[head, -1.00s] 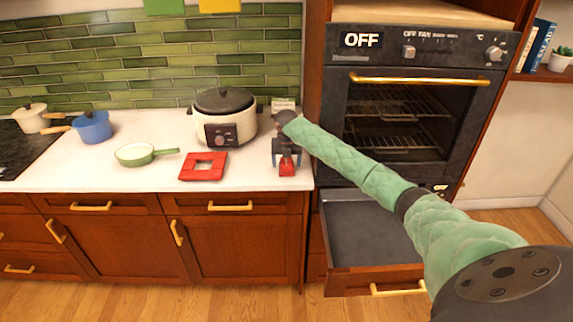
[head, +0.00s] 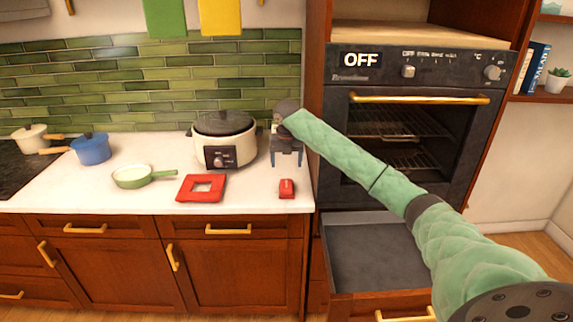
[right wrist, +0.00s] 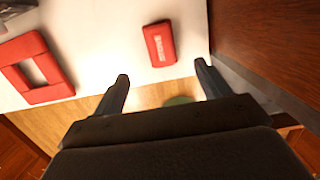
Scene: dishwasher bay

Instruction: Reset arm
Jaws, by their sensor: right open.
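My right gripper (head: 286,160) is in the head view above the right end of the white counter, behind a small red block (head: 287,188). My green-sleeved right arm reaches to it from the lower right. In the right wrist view its two fingers (right wrist: 162,84) are spread apart with nothing between them. The red block (right wrist: 159,44) lies on the counter beyond the fingertips, apart from them. My left gripper is not in view.
A red square frame (head: 201,188), a green pan (head: 132,176), a rice cooker (head: 224,140) and a blue pot (head: 91,148) stand on the counter (head: 100,196). Right of it are the shut oven (head: 415,100) and an open drawer (head: 375,250) below.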

